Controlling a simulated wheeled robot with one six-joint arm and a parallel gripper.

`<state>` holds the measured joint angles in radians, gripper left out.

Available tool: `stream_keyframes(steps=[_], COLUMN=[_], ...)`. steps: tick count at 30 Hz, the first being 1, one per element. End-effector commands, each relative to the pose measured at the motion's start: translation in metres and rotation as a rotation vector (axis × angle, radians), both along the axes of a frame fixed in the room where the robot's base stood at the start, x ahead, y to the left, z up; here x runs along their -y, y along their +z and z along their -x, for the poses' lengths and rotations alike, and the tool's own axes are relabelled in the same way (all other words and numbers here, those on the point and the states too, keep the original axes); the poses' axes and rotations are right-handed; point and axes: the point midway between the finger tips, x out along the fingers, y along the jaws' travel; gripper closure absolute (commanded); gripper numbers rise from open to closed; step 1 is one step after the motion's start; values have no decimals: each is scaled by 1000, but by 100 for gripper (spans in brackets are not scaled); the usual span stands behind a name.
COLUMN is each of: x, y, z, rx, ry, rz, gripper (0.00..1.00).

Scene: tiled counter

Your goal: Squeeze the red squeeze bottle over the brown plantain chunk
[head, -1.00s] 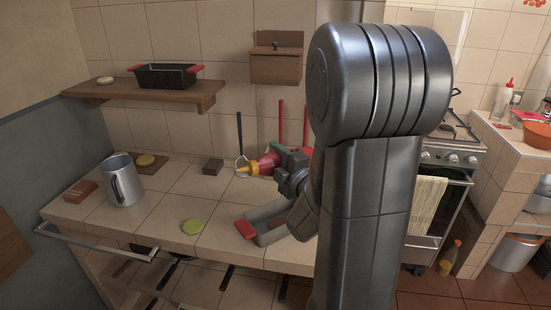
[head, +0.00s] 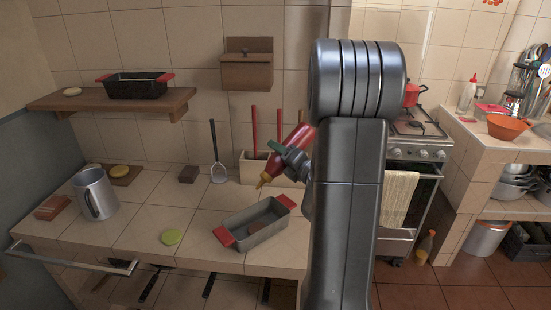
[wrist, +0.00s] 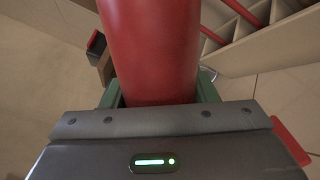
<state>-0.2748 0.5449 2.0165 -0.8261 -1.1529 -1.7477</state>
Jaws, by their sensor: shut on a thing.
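My gripper (head: 294,157), with green fingers, is shut on the red squeeze bottle (head: 298,138) above the counter. The bottle is tilted, its yellow nozzle pointing down and left, behind and above the grey loaf pan (head: 262,237). In the wrist view the red bottle body (wrist: 150,45) fills the middle between the fingers; its nozzle is out of that view. A small dark brown block (head: 188,174) lies on the counter near the wall, left of the bottle. I cannot tell whether it is the plantain chunk. No other brown chunk is clear.
The loaf pan has red handles. A utensil holder (head: 256,170) stands behind the bottle, with a masher (head: 215,150) beside it. A green disc (head: 171,237), metal mug (head: 95,193), red-brown block (head: 53,207) and yellow round thing (head: 119,171) on a board are left. The counter's middle is clear.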

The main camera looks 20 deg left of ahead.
Motion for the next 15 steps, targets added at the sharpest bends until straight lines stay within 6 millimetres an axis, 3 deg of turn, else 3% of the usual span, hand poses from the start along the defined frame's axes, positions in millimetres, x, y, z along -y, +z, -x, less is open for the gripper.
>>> stream_keyframes(steps=[1,15], x=[-1,-13], y=[-8,-7], z=[3,22], rx=[24,232], ry=[1,1], rz=[10,140], gripper=[56,56])
